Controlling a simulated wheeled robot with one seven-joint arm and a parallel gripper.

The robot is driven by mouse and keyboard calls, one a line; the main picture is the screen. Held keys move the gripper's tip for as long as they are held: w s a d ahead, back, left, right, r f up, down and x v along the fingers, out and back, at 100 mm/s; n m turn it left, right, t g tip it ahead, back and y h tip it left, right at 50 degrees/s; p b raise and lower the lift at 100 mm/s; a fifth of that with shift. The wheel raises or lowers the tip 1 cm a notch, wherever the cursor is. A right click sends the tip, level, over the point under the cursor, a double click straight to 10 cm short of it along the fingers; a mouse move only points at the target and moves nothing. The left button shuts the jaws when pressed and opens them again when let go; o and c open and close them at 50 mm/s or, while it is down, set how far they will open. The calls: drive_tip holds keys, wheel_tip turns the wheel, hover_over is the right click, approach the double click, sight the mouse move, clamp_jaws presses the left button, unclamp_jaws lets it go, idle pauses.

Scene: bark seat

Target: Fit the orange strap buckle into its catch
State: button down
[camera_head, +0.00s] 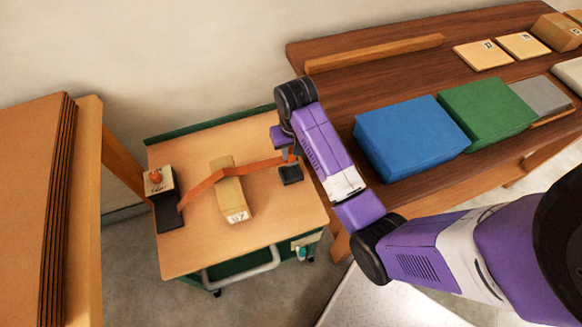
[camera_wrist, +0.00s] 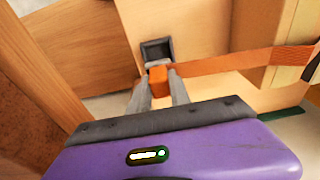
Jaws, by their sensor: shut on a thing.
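The orange strap (camera_head: 205,187) runs from a dark block on the left of the cart, over a tan box, to my gripper (camera_head: 290,157). In the wrist view my gripper (camera_wrist: 158,82) is shut on the orange buckle (camera_wrist: 159,84) at the strap's end. The dark square catch (camera_head: 291,175) stands near the cart top's right side, just below my gripper. In the wrist view the catch (camera_wrist: 156,48) shows its dark opening right beside the buckle.
The tan box (camera_head: 234,200) lies under the strap on the wheeled cart (camera_head: 190,255). A pale block with an orange knob (camera_head: 157,178) stands at left. The brown table (camera_head: 345,90) at right holds a blue box (camera_head: 410,135) and a green box (camera_head: 487,112). Wooden boards (camera_head: 30,200) stand far left.

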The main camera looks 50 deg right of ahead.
hover_over(290, 174)
drive_tip(key=f, duration=0.8)
drive_tip(key=shift+s+a+f+b, duration=0.1)
drive_tip(key=shift+s+a+b, duration=0.05)
drive_tip(key=shift+s+b, duration=0.2)
drive_tip(key=shift+f, duration=0.3)
drive_tip(key=c, duration=1.2)
unclamp_jaws()
